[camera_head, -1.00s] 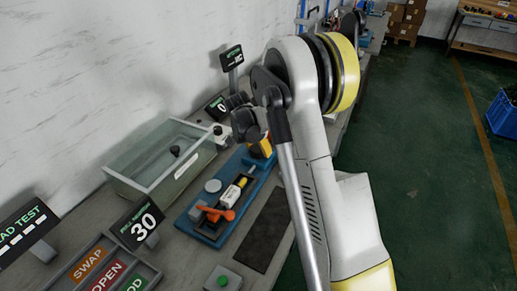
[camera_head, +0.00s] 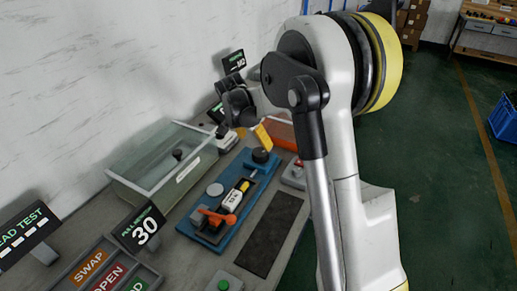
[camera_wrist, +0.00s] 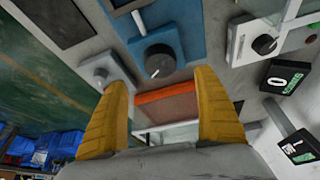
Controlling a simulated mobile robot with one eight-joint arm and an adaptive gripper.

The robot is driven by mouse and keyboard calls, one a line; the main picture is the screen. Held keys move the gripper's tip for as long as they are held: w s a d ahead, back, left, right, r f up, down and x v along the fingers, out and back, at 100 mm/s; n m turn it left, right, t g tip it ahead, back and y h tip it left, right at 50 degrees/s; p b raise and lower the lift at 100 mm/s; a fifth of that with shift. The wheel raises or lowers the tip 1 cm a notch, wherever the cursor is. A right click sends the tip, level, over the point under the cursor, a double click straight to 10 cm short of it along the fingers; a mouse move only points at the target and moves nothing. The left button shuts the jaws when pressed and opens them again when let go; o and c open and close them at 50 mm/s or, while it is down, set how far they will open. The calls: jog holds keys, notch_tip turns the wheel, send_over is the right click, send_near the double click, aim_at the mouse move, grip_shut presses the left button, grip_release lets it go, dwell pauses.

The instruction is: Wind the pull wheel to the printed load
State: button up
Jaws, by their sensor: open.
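The pull wheel appears to be the black round knob (camera_head: 261,156) at the far end of a blue fixture (camera_head: 215,232). In the wrist view the knob (camera_wrist: 160,63) has a white pointer mark and lies just beyond my fingertips, between them. My gripper (camera_wrist: 162,84) is open and empty, its yellow fingers apart from the knob. In the head view my gripper (camera_head: 262,135) is just above and behind the knob. A tilted sign (camera_head: 140,229) reads 30. A small display (camera_wrist: 285,77) in the wrist view reads 0.
An orange-red tray (camera_head: 281,130) lies beyond the knob. A glass-lidded box (camera_head: 160,165) stands left of the fixture. A grey unit (camera_head: 293,175) is to the right. An orange lever (camera_head: 215,217) lies on the fixture. A dark mat (camera_head: 270,233) lies flat and bare.

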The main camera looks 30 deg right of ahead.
jog(key=shift+v, duration=1.6)
jog(key=s+a+r+n+t+y, duration=0.2)
jog(key=s+a+r+n, duration=0.4)
jog(key=s+r, duration=0.5)
jog(key=s+a+f+n+t+y, duration=0.1)
jog(key=s+a+f+n, duration=0.1)
jog(key=s, duration=0.6)
jog(key=s+a+f+n+t+y, duration=0.1)
jog(key=s+a+n, duration=0.3)
jog(key=s, duration=0.5)
jog(key=shift+a+f+n+t, duration=0.3)
jog(key=shift+f+n+t, duration=0.1)
jog(key=shift+f+t, duration=0.15)
jog(key=shift+s, duration=0.15)
